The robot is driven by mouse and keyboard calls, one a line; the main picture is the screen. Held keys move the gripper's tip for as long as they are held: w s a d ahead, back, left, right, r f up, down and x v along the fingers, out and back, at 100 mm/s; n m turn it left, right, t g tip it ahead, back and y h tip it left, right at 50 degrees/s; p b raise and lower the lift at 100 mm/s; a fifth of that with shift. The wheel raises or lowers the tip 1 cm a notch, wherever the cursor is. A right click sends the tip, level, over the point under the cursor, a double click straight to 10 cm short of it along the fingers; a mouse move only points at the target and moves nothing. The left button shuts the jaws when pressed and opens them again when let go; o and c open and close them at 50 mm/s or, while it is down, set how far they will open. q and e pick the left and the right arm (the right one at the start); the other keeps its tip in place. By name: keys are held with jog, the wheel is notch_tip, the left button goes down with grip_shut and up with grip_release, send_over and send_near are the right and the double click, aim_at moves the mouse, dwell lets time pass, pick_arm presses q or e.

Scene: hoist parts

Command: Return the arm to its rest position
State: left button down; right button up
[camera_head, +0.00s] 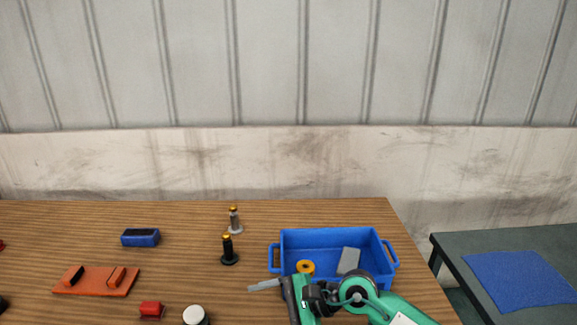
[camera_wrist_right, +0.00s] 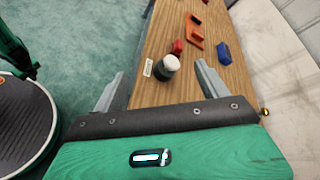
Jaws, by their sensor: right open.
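My right arm (camera_head: 380,303) comes in from the lower right in the head view, in front of the blue bin. My right gripper (camera_head: 266,286) points left over the table, and it also shows in the right wrist view (camera_wrist_right: 160,75). Its two grey fingers are spread apart with nothing held between them. Beyond the fingertips, a dark jar with a white lid (camera_wrist_right: 167,66) stands on the table; it also shows in the head view (camera_head: 195,315). My left gripper is not in view.
The blue bin (camera_head: 335,236) holds a yellow ring (camera_head: 305,267) and a grey block (camera_head: 348,261). Two upright posts (camera_head: 228,250) (camera_head: 234,221), a blue block (camera_head: 140,237), an orange plate (camera_head: 93,288) and a red block (camera_head: 151,310) stand on the wooden table. A dark side table (camera_head: 455,245) carries a blue mat (camera_head: 520,280).

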notch_tip(320, 180, up, 9)
jog(key=s+m+t+y, duration=0.1)
jog(key=m+t+y, duration=0.45)
jog(key=m, duration=0.45)
jog(key=w+d+r+m+t+h, duration=0.1)
jog(key=d+m+t+h, duration=0.1)
jog(key=d+m+t, duration=0.5)
jog(key=w+d+r+m+t+h, duration=0.15)
jog(key=m+t, duration=0.35)
jog(key=m, duration=0.5)
jog(key=s+d+f+m+g+h, duration=0.2)
jog(key=s+d+f+m+h, duration=0.1)
jog(key=d+f+m+h, duration=1.6)
jog(key=s+f+m+g+y, duration=0.2)
jog(key=s+f+m+g, duration=0.45)
jog(key=s, duration=0.45)
jog(key=s+f+m+g+y, duration=0.1)
jog(key=s+f+m+g, duration=0.5)
jog(key=s, duration=0.6)
notch_tip(320, 180, down, 30)
jog(key=g, duration=0.2)
jog(key=s+d+f, duration=0.1)
jog(key=s+f, duration=0.8)
jog(key=s+d+f, duration=0.2)
jog(key=s+f, duration=0.8)
jog(key=shift+d+m+g, duration=0.25)
jog(key=shift+m+g, duration=0.1)
jog(key=shift+g, duration=0.05)
